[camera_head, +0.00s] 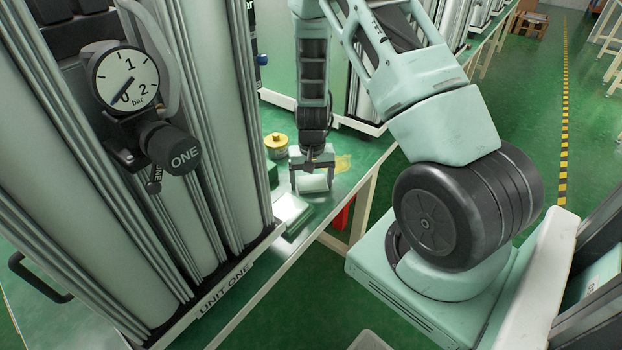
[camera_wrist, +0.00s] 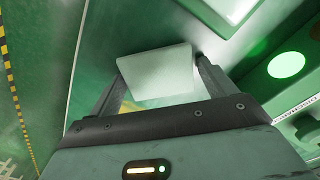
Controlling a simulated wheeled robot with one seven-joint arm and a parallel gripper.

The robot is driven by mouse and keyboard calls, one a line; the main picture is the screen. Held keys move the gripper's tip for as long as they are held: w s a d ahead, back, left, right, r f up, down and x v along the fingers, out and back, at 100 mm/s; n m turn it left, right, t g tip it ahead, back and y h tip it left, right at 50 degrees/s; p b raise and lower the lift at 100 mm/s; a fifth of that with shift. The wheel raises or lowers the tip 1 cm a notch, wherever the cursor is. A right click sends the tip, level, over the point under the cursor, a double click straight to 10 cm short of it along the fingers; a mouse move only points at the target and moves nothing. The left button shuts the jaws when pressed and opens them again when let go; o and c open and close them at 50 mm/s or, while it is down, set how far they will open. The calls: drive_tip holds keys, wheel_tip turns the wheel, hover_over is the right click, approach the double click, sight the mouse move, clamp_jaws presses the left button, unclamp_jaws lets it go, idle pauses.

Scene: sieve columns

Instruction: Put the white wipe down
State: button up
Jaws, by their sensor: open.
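The white wipe (camera_head: 314,183) is a small pale sheet at the front edge of the green bench top, under my gripper (camera_head: 312,176). In the wrist view the wipe (camera_wrist: 158,72) shows as a pale four-sided piece between the two dark fingers of my gripper (camera_wrist: 157,82). The fingers are apart, one on each side of the wipe. I cannot tell whether the wipe touches a finger or lies fully on the bench.
A yellow-topped jar (camera_head: 276,145) stands left of my gripper. A yellow patch (camera_head: 343,162) lies to its right. The tall UNIT ONE column rack (camera_head: 215,130) with a pressure gauge (camera_head: 125,79) fills the left.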

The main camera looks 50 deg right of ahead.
sight(313, 182)
wheel_tip(313, 182, up, 12)
drive_tip(key=shift+d+r, duration=0.15)
idle(0.3)
drive_tip(key=shift+s, duration=0.1)
idle(0.4)
